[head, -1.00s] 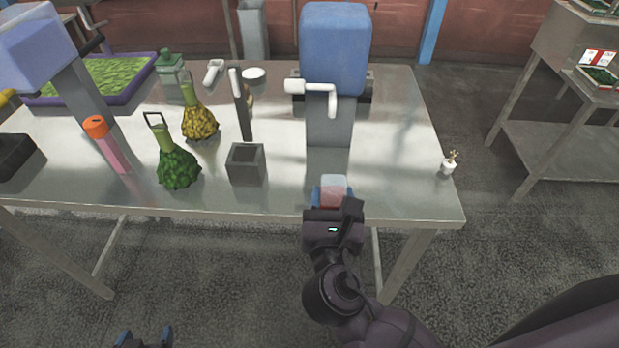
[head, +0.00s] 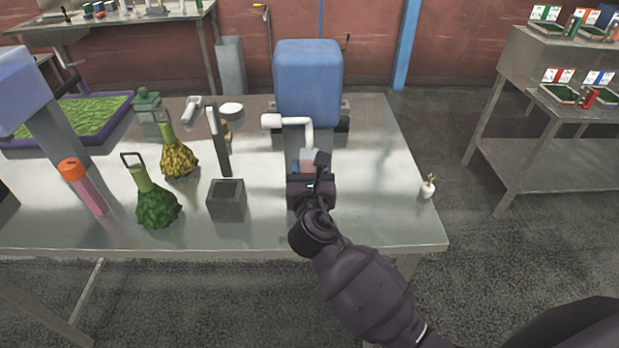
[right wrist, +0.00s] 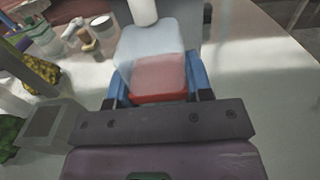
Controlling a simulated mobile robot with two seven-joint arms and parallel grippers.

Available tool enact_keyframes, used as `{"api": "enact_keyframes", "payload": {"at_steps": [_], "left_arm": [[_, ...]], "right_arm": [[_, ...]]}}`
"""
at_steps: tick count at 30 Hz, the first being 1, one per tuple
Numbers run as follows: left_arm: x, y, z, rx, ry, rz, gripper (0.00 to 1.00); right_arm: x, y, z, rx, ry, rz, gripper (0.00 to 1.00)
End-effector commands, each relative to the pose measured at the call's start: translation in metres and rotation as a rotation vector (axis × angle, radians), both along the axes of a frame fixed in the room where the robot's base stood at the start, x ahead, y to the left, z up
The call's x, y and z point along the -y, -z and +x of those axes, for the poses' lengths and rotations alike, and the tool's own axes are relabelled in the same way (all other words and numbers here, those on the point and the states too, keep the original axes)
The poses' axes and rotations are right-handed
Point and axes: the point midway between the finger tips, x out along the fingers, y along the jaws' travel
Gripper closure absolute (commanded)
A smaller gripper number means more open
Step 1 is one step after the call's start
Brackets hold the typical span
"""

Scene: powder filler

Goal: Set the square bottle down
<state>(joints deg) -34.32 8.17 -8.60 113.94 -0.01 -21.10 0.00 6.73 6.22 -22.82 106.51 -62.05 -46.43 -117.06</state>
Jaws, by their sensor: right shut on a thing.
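The square bottle (right wrist: 158,66) is a clear block-shaped bottle with pinkish-red contents low inside. My right gripper (right wrist: 158,88) is shut on it, with blue fingertips on its two sides. In the head view the bottle (head: 309,158) is small and partly hidden by my right gripper (head: 309,170). It is held in front of the blue-topped filler machine (head: 308,85), just below the white spout (head: 300,124). Whether its base touches anything is hidden. My left gripper is not in view.
On the metal table (head: 330,230), a grey square container (head: 226,200), green flask (head: 156,205), yellow flask (head: 178,158) and pink bottle (head: 84,186) stand to the left. A small white pot (head: 427,189) stands near the right edge. The table right of the machine is clear.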

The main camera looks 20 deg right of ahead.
Motion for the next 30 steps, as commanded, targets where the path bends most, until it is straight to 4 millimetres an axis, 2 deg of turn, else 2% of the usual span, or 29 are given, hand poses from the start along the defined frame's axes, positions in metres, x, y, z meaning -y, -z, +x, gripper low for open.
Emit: {"api": "enact_keyframes", "payload": {"at_steps": [6,15,26,27,30], "left_arm": [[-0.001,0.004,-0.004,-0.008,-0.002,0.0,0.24],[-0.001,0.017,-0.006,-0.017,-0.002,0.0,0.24],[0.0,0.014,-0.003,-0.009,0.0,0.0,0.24],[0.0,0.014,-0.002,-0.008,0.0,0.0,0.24],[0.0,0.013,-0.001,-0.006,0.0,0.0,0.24]], "right_arm": [[0.004,0.003,0.011,-0.001,0.001,0.0,0.78],[0.003,0.037,0.01,-0.003,0.001,0.0,0.78],[0.003,0.038,0.01,-0.001,0.0,-0.001,0.78],[0.003,0.038,0.01,-0.001,0.0,-0.001,0.5],[0.003,0.038,0.01,-0.001,0.0,-0.001,0.35]]}}
